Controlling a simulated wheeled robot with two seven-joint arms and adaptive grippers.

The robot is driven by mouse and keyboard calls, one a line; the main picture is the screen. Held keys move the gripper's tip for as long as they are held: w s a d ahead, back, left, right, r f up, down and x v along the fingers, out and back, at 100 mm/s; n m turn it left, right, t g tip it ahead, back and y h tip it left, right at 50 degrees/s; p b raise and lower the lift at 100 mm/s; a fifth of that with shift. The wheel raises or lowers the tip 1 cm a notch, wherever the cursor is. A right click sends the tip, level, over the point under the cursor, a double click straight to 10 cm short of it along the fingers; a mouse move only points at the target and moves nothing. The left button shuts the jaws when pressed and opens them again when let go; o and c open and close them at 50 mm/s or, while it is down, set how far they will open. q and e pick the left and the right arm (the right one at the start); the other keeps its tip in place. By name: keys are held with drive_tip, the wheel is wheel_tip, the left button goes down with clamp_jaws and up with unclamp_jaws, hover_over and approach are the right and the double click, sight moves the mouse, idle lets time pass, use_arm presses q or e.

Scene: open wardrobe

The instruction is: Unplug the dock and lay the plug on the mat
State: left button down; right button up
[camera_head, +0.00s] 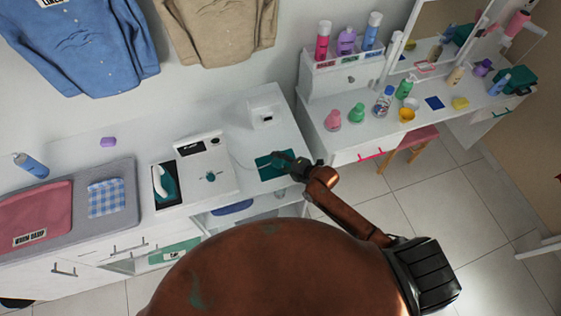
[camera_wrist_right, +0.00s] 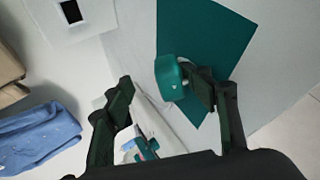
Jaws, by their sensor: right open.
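The teal mat (camera_head: 268,171) lies on the white counter, right of the white dock (camera_head: 205,172); it also shows in the right wrist view (camera_wrist_right: 205,32). The teal plug (camera_wrist_right: 170,76) is over the mat, against or just beside the inner side of one finger; I cannot tell whether it touches the mat. My right gripper (camera_head: 293,163) is at the mat's right side, and its fingers (camera_wrist_right: 165,95) are spread apart. A thin pale cord runs from the dock towards the mat. A white outlet box (camera_head: 265,100) stands behind the mat. My left gripper is not in view.
A teal and white iron (camera_head: 163,183) stands left of the dock. A grey ironing pad (camera_head: 120,215) holds folded cloths. A vanity (camera_head: 345,110) with several bottles stands to the right, beyond a gap. Shirts hang at the back.

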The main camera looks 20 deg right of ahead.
idle(0.4)
wheel_tip(320, 180, up, 7)
drive_tip(key=s+d+p, duration=0.1)
drive_tip(key=s+p, duration=0.2)
drive_tip(key=p, duration=0.4)
drive_tip(key=shift+d, duration=0.4)
